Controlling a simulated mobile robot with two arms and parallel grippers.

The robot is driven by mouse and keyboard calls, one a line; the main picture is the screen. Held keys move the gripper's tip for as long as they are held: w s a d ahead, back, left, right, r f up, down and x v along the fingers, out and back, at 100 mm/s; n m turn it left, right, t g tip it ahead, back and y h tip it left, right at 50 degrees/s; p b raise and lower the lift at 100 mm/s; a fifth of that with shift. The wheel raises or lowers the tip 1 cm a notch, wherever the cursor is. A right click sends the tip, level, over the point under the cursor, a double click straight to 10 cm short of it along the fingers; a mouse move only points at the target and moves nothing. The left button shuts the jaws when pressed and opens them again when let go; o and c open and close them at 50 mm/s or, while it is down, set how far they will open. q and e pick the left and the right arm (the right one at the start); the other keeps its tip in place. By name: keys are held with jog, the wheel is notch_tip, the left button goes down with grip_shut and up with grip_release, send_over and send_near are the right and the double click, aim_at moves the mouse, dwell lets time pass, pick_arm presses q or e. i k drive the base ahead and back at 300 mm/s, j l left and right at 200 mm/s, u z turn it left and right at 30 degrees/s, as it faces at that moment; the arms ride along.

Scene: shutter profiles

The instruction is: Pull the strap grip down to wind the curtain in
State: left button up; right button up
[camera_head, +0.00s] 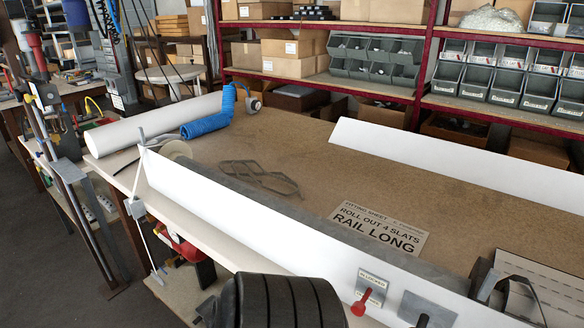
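A thin white strap or rod (146,240) hangs at the left end of the long white front rail. A small grey block (135,208) sits on it and looks like the strap grip. I cannot tell for sure. At the right end of the bench, a grey perforated slatted sheet (550,285) lies between the rails and looks like the curtain. Its far end is cut off by the frame edge.
A black ribbed shape (280,302) blocks the bottom centre. A red-handled knob (361,301) is on the front rail (260,225). A sign (379,228) lies on the bench, with a white roll (150,125) and blue coil (208,121) at its back left. Shelves with bins stand behind.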

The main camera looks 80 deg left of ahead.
aim_at(155, 275)
jog(key=k+j+u, duration=0.2)
jog(key=k+u, duration=0.15)
jog(key=k, duration=0.15)
jog(key=k+j+u, duration=0.35)
jog(key=k+l, duration=0.05)
jog(key=k, duration=0.05)
